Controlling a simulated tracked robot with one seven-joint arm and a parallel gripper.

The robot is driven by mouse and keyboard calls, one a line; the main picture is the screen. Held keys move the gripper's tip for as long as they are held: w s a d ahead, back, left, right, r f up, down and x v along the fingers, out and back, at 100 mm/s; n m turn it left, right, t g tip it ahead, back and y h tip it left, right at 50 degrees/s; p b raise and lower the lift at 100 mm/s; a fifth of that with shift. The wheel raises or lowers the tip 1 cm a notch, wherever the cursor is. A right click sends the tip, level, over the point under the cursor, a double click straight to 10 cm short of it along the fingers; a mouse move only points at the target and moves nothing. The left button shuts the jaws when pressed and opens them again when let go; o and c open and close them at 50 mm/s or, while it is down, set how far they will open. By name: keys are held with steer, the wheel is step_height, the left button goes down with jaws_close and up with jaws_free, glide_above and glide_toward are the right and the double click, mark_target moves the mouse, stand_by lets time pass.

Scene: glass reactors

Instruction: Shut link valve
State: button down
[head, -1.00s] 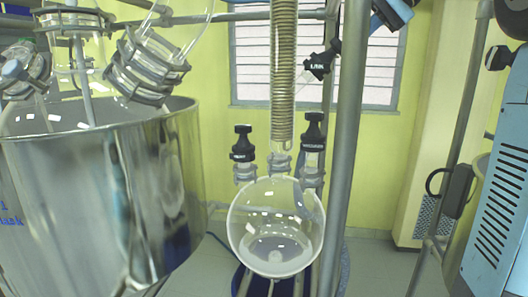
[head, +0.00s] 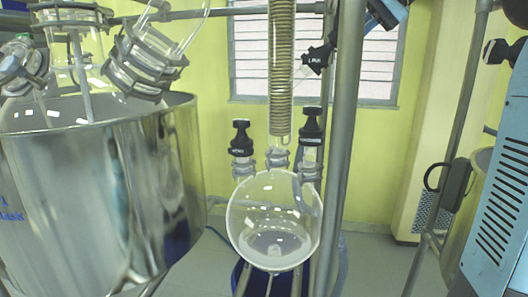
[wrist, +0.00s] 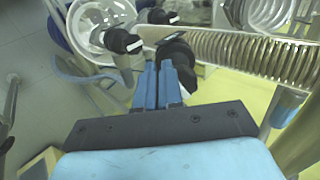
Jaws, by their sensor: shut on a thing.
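The link valve (head: 316,60) is a black knob with a white label, on a slanted side branch just right of the coiled condenser in the head view. My gripper shows in the wrist view (wrist: 163,72) as two blue fingers, close together, with their tips at a black knob (wrist: 178,54) beside the coil. The fingers are shut on this knob, which appears to be the link valve. The label is tilted, but I cannot tell whether the valve is open or shut.
The coiled condenser (head: 282,70) stands above a round glass flask (head: 273,225) with two black-capped side valves (head: 241,138) (head: 311,125). A steel pole (head: 347,130) stands close to the right of the link valve. A large metal vessel (head: 95,200) fills the left.

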steer(key=shift+a+r, duration=0.15)
steer(key=shift+a, duration=0.8)
steer(key=shift+w+a+r, duration=0.25)
steer(key=shift+a+r, duration=0.25)
steer(key=shift+r, duration=0.05)
steer(key=shift+w+a+r, duration=0.15)
steer(key=shift+r, duration=0.1)
stand_by(0.3)
steer(key=shift+s+r, duration=0.1)
steer(key=shift+s, duration=0.1)
steer(key=shift+v, duration=2.9)
steer(key=shift+s+a+r, duration=0.1)
steer(key=shift+s+a, duration=0.05)
